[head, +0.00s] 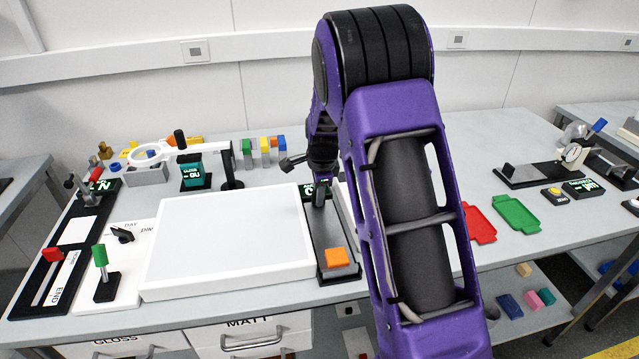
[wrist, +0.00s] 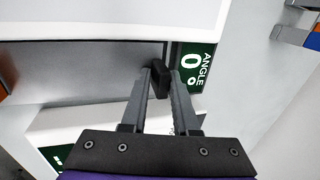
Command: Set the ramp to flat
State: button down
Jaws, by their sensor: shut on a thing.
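The ramp (head: 327,240) is a long grey track beside the white light panel, with an orange block (head: 337,257) at its front end. In the wrist view its grey surface (wrist: 90,75) runs level with its base as far as I can tell. A green display (wrist: 190,65) at its far end reads ANGLE 0°. My gripper (wrist: 165,75) is shut on a small black handle (wrist: 157,80) at that end, beside the display. In the head view my gripper (head: 320,192) is at the ramp's back end, and my purple arm hides part of the area to its right.
The white light panel (head: 230,245) lies directly left of the ramp. A white ring magnifier (head: 150,152) on a stand is behind it. Red (head: 478,224) and green (head: 516,214) trays lie to the right, with open table behind them.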

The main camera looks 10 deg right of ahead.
jog(key=shift+w+f, duration=0.1)
jog(key=shift+w, duration=0.15)
jog(key=c, duration=0.8)
grip_release()
jog(key=shift+f, duration=0.15)
jog(key=shift+c, duration=0.2)
jog(key=shift+s+f, duration=0.2)
jog(key=p+v, duration=0.1)
jog(key=v, duration=1.7)
jog(key=shift+w, duration=0.45)
jog(key=shift+r, duration=0.1)
